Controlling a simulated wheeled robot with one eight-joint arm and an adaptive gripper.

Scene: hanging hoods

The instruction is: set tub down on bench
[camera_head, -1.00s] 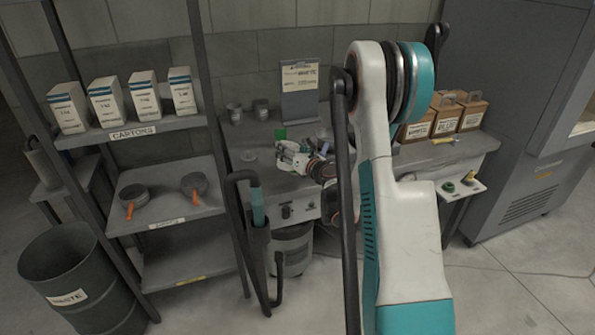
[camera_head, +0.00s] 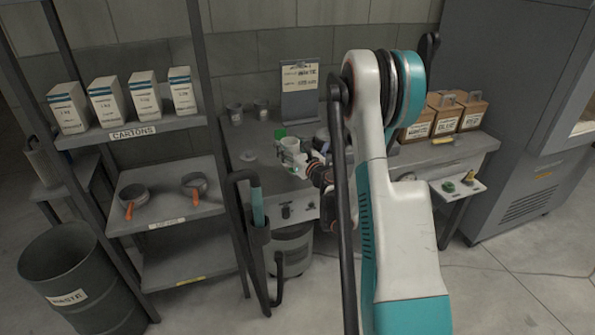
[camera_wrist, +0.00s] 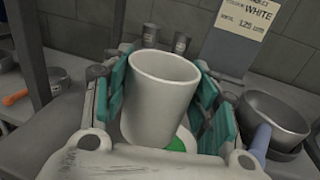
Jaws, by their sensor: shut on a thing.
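In the wrist view a white tub (camera_wrist: 160,95) stands upright between the teal pads of my gripper (camera_wrist: 165,100), which is shut on it. Its open top faces up and it looks empty. In the head view the tub (camera_head: 290,148) and my gripper (camera_head: 305,160) are over the grey bench (camera_head: 262,180), left of my arm. A green thing shows just behind the tub (camera_head: 280,133) and below it in the wrist view (camera_wrist: 176,144). I cannot tell whether the tub's base touches the bench.
A dark pan (camera_wrist: 275,118) is close to the right of my gripper. Two small cups (camera_head: 248,112) and a sign stand (camera_head: 299,92) are at the back of the bench. Several brown boxes (camera_head: 445,115) stand on the right. A shelf rack (camera_head: 165,200) stands at left.

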